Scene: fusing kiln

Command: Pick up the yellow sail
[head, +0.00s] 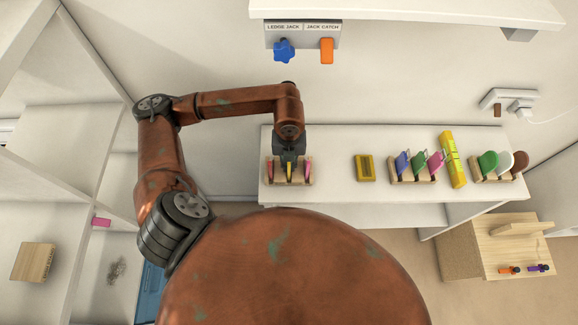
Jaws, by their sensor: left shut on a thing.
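The yellow sail (289,173) stands upright at the wooden rack (305,180) on the left part of the white bench. My left gripper (289,163) points down over this rack and is shut on the yellow sail. A pink-red sail (271,172) stands to its left and another (308,171) to its right, both close to the gripper. The gripper hides the upper part of the yellow sail, and I cannot tell whether its foot is still in the slot. My right gripper is not in view.
On the white bench (335,190), a yellow box (365,168), a rack with blue, green and pink pieces (413,178), a yellow tube (453,160) and a rack with green, white and brown pieces (495,178) stand rightward. A wall panel (303,34) holds a blue knob and orange switch.

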